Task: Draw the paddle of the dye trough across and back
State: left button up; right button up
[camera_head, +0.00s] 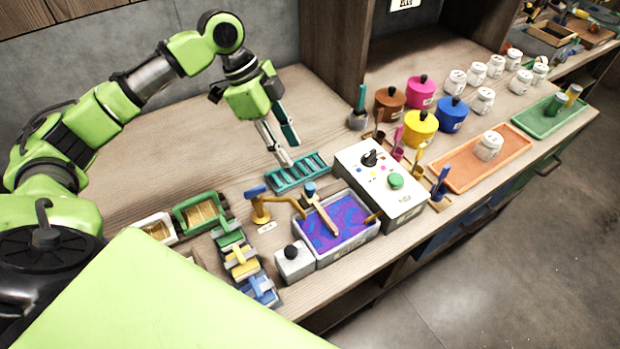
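The dye trough (352,248) is a grey box on the bench holding swirled purple and blue dye (340,218). The paddle (321,212) is a wooden bar with a blue knob at its far end. It lies over the left part of the dye. My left gripper (288,153) hangs above the bench behind the trough, over the teal rack. Its fingers look apart, with no object visible between them, and it is clear of the paddle. My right gripper is not in view.
A teal slatted rack (297,172) lies behind the trough. A white control box (385,185) stands right, lidded pots (421,127) beyond. Bare bench lies back left.

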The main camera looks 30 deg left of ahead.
aim_at(310, 185)
pick_arm(q)
jog(key=p+x, duration=0.1)
jog(key=x, duration=1)
jog(key=shift+w+d+f+p, duration=0.1)
jog(key=shift+d+f+p, duration=0.1)
jog(key=shift+p, duration=0.1)
jog(key=shift+f, duration=0.2)
jog(key=shift+w, duration=0.1)
grip_shut()
